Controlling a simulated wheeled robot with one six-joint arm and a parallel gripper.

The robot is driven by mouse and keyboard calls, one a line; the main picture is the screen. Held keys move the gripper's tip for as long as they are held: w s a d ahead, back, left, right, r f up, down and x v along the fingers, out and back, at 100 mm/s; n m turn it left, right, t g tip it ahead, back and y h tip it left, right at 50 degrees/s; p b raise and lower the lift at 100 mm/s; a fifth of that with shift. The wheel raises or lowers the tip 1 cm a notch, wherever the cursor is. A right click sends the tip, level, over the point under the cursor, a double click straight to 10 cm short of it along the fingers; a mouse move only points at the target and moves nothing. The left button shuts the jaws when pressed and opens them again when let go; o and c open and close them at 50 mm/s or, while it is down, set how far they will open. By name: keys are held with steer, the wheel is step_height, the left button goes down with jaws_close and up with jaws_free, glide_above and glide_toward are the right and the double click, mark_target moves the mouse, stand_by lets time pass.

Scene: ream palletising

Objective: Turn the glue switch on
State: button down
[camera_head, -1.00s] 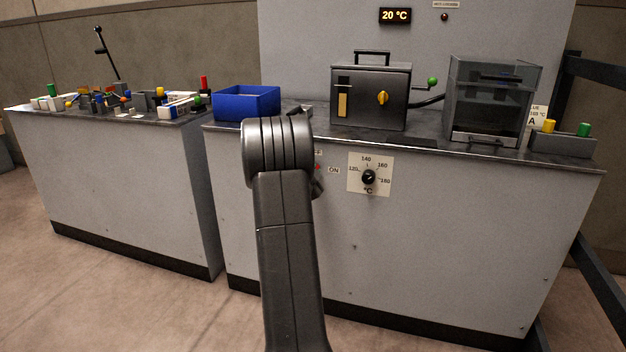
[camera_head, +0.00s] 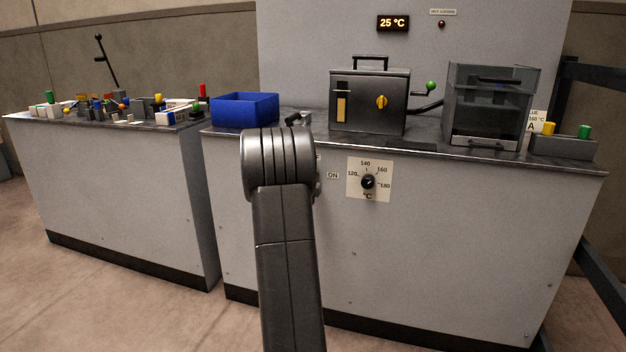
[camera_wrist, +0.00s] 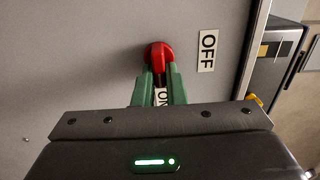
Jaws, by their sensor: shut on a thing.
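The glue switch (camera_wrist: 159,52) is a red rotary knob on the grey cabinet front in the wrist view. My gripper (camera_wrist: 161,75) has its two green fingers shut on the knob's narrow handle, which lies toward the ON label (camera_wrist: 161,97). That label is partly hidden between the fingers. The OFF label (camera_wrist: 207,50) is in clear view to the right of the knob. In the head view my arm hides the switch and gripper; the ON label (camera_head: 333,175) shows just right of the arm. The temperature display (camera_head: 393,23) reads 25 °C.
A temperature dial (camera_head: 368,182) sits on the cabinet front right of the ON label. On the counter stand a blue bin (camera_head: 245,110), a dark machine box (camera_head: 369,100) and a clear-sided box (camera_head: 490,105). A left table (camera_head: 120,190) holds cluttered small parts.

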stand_by(0.4)
steer(key=c, duration=1.5)
jaws_free()
steer(key=shift+s, duration=0.1)
steer(key=p+v, duration=0.2)
steer(key=v, duration=1.1)
steer(key=shift+s+a+p, duration=0.1)
steer(key=shift+s+p, duration=0.2)
steer(key=b+x, duration=0.2)
steer(key=x, duration=1.1)
steer(key=shift+w+b, duration=0.3)
steer(key=shift+w, duration=0.1)
steer(key=shift+s, duration=0.1)
